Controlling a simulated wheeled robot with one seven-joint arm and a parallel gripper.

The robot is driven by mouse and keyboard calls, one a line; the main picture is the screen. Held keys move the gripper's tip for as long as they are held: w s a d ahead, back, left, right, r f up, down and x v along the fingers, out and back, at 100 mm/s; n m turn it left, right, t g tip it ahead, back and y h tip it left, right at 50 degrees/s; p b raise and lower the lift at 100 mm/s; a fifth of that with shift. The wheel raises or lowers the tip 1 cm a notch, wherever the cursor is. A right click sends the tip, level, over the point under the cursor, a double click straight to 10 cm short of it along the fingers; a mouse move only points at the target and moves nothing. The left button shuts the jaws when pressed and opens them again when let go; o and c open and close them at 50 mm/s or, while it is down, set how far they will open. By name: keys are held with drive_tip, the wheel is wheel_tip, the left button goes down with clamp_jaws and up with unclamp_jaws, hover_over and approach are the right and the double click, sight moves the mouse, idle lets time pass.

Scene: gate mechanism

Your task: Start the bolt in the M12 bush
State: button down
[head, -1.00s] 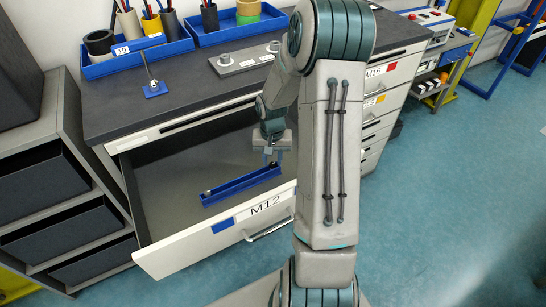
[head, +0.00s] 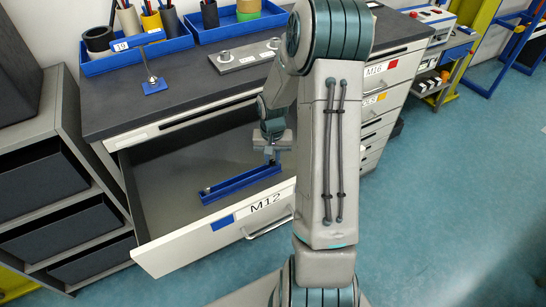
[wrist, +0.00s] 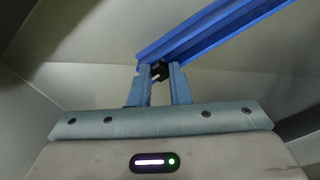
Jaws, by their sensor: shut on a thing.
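My gripper (head: 271,156) is low inside the open drawer, at the right end of the blue tray (head: 240,184). In the wrist view its two blue fingers (wrist: 159,82) are shut on a small dark bolt (wrist: 159,70), whose top shows between the fingertips beside the tray (wrist: 205,32). The rest of the bolt is hidden. A grey plate (head: 247,55) on the bench carries two round raised bushes, one at the left (head: 225,57) and one at the right (head: 273,43). I cannot tell which is M12.
The open drawer's front (head: 215,234) carries an M12 label. A small stand on a blue base (head: 155,86) and blue trays (head: 137,57) with tape and pens are on the bench. The benchtop between stand and plate is clear.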

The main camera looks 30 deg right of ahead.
drive_tip(key=shift+r, duration=0.15)
drive_tip(key=shift+r+p, duration=0.3)
drive_tip(key=shift+r, duration=0.15)
wheel_tip(320, 180, up, 5)
drive_tip(key=p, duration=0.3)
drive_tip(key=shift+w, duration=0.1)
